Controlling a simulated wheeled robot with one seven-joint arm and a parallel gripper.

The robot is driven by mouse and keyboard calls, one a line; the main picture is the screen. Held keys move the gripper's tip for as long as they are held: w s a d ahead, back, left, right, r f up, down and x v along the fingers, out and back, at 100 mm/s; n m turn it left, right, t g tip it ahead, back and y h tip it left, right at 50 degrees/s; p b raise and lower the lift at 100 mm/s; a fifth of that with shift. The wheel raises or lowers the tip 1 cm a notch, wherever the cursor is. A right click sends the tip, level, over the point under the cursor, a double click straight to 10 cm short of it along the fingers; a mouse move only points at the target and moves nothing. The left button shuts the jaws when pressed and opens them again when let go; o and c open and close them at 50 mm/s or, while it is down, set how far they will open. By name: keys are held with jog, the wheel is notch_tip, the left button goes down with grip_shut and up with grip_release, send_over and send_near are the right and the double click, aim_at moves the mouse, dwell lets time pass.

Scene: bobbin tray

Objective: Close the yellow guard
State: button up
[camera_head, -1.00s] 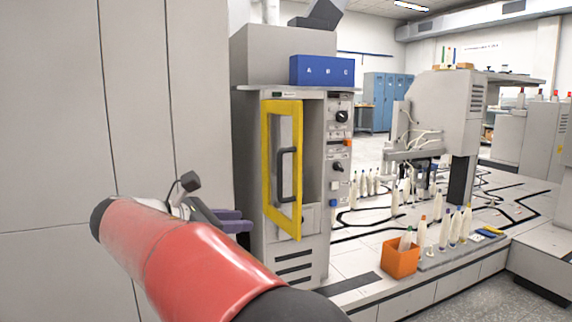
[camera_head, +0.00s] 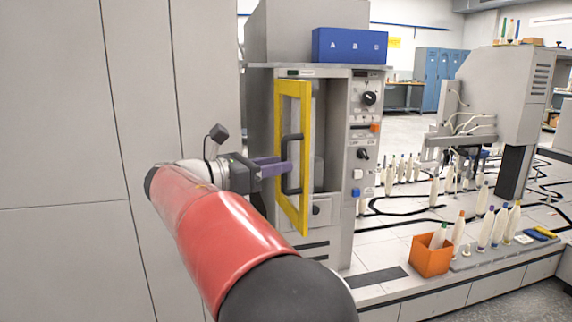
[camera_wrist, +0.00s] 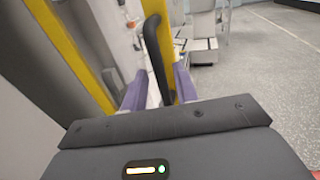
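The yellow guard (camera_head: 304,150) is a yellow-framed clear door on the front of the grey machine. It stands ajar, swung outward, with the machine's opening visible to its right. Its dark bar handle (camera_head: 290,137) is partly hidden by my gripper (camera_head: 277,166) in the head view. In the wrist view, the handle (camera_wrist: 154,48) runs between the two purple fingers of my gripper (camera_wrist: 160,87). The fingers are apart, one on each side of the handle, and I see no clear grip on it. Yellow frame bars (camera_wrist: 72,50) show there too.
The grey machine (camera_head: 340,170) has a control panel with knobs right of the guard and a blue A B C box (camera_head: 350,45) on top. An orange bin (camera_head: 431,257) and several bobbins stand on the bench at right. A pale cabinet wall (camera_head: 60,130) rises at left.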

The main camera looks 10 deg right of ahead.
jog(key=shift+x, duration=1.2)
grip_shut()
